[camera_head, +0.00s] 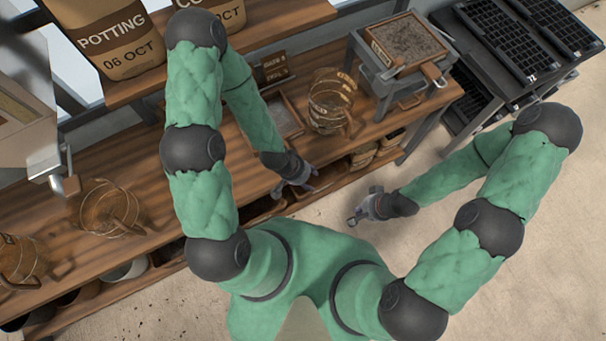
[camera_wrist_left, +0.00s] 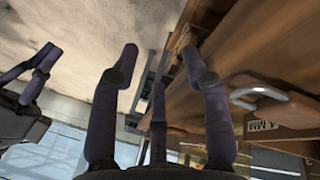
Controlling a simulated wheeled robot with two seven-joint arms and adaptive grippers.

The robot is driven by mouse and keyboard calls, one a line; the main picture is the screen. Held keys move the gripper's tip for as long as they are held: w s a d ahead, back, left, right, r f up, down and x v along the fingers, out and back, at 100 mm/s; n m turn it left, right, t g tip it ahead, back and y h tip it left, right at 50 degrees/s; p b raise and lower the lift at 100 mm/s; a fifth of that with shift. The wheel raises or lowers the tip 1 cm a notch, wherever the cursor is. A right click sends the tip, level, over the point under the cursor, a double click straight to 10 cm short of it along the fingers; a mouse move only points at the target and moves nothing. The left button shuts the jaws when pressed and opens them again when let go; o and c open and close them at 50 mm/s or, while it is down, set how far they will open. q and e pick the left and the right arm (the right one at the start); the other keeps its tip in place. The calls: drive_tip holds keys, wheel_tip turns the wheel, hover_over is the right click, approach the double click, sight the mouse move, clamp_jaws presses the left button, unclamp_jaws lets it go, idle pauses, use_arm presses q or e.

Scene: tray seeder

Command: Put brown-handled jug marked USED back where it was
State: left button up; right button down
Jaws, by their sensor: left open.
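Three clear jugs with brown handles stand on the wooden bench: one jug (camera_head: 330,100) right of my left forearm, one jug (camera_head: 108,212) at left, and one jug (camera_head: 20,262) at the far left edge. I cannot read a USED mark on any of them. My left gripper (camera_head: 297,182) is open and empty at the bench's front edge, apart from the jugs; its spread fingers show in the left wrist view (camera_wrist_left: 160,60). My right gripper (camera_head: 362,207) is over the floor in front of the bench, with its fingers apart and nothing visible between them.
The bench (camera_head: 160,178) carries a shallow tray (camera_head: 283,118) and a stand with a soil-filled box (camera_head: 408,40). Potting bags (camera_head: 120,40) stand on the raised shelf. Black seed trays (camera_head: 485,35) lie at upper right. A metal handle (camera_wrist_left: 258,95) shows on the woodwork.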

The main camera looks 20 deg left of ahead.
use_arm(q)
drive_tip(key=s+f, duration=0.1)
drive_tip(key=s+f+n+g, duration=0.1)
drive_tip(key=s, duration=0.1)
drive_tip(key=s+n, duration=0.1)
drive_tip(key=shift+s+a+f, duration=0.15)
drive_tip(key=shift+s+f, duration=0.15)
drive_tip(key=shift+f, duration=0.1)
